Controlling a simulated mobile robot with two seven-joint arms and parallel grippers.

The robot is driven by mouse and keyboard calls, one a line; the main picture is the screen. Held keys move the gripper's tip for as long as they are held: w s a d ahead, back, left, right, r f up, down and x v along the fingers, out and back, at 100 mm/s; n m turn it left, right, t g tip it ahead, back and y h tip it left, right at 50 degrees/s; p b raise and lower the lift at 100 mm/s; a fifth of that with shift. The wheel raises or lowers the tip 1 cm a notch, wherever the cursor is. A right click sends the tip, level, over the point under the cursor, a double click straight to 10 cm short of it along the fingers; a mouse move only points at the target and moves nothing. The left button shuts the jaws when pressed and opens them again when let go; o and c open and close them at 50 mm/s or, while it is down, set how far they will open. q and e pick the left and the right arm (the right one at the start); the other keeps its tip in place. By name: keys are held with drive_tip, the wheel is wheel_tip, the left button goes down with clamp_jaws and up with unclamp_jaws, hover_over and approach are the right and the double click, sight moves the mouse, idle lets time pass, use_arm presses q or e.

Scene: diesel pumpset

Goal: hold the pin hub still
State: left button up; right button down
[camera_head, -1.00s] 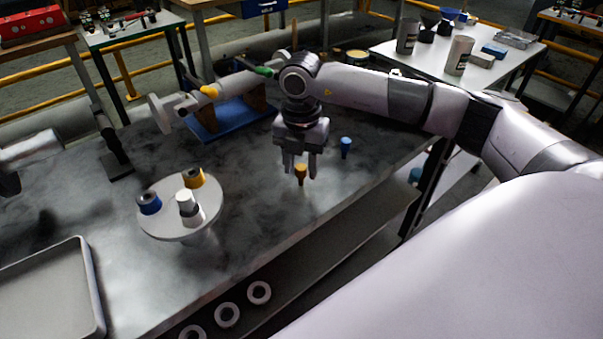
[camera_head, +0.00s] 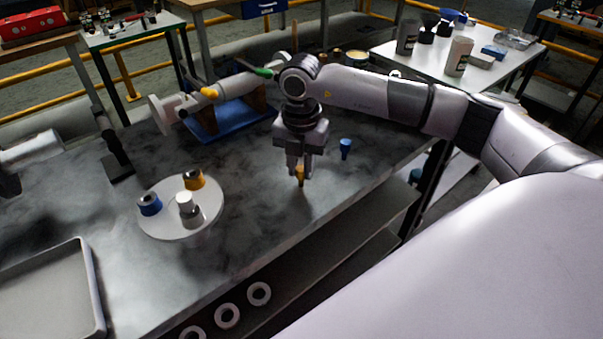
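The pin hub appears to be the round pale disc (camera_head: 163,224) on the dark bench. A blue piece (camera_head: 149,205), an orange piece (camera_head: 194,179) and a white-and-grey piece (camera_head: 186,203) stand on it. My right gripper (camera_head: 300,173) is right of the disc and apart from it. It points down, with its fingers closed on a small orange pin (camera_head: 300,176) standing at the bench. A blue pin (camera_head: 346,147) stands just right of that gripper.
A grey tray (camera_head: 92,287) lies at the bench's lower left. A black stand (camera_head: 116,160) is behind the disc. A blue-based fixture (camera_head: 232,124) stands at the back. Several white rings (camera_head: 259,293) sit below the front edge. Bench between disc and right gripper is clear.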

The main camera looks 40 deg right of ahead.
sight(300, 168)
drive_tip(key=shift+r+p, duration=1.4)
drive_tip(key=shift+r, duration=0.4)
drive_tip(key=shift+w+a, duration=0.1)
